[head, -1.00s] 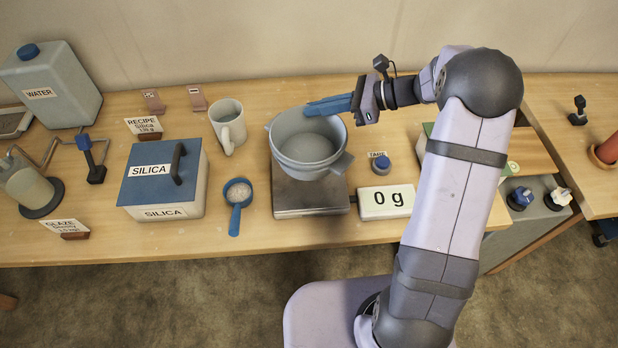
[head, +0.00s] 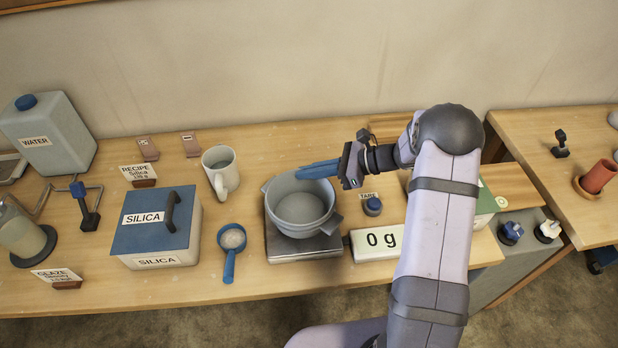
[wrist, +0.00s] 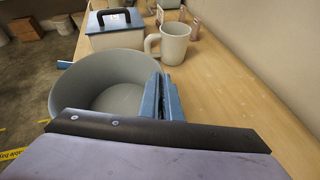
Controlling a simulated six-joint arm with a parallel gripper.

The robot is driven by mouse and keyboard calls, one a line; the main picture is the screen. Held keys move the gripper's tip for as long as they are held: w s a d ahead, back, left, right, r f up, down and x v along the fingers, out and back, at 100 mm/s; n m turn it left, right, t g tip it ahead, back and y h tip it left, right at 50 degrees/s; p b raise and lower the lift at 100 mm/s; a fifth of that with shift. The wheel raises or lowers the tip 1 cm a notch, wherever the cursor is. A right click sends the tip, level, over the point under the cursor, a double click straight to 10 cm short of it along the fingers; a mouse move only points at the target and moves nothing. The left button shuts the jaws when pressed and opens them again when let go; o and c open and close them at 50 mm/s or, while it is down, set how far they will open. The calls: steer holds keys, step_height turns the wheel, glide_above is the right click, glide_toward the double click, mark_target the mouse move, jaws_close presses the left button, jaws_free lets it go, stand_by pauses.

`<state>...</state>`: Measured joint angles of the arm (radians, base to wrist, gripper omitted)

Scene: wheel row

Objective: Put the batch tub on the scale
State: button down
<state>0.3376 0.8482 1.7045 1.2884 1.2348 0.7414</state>
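The batch tub (head: 300,212) is a grey round bowl with side lugs. It is upright over the scale (head: 303,256), a low grey box with a metal plate. Whether its base touches the plate cannot be told. The scale's display (head: 375,243) reads 0 and is partly hidden by my arm. My gripper (head: 308,172) has its blue fingers closed on the tub's far rim. In the wrist view the fingers (wrist: 161,98) straddle the wall of the tub (wrist: 105,95) at its right side.
A blue-lidded silica box (head: 155,222), a mug (head: 221,170) and a blue scoop (head: 231,245) stand left of the scale. A tare button (head: 372,205) is close on the right. Bare table lies behind the tub.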

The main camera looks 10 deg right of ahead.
steer(key=shift+f+p, duration=0.35)
steer(key=shift+f, duration=1.2)
steer(key=c, duration=1.9)
jaws_free()
steer(key=shift+c, duration=0.2)
steer(key=shift+d, duration=0.1)
steer(key=b+v, duration=0.4)
steer(key=v, duration=0.8)
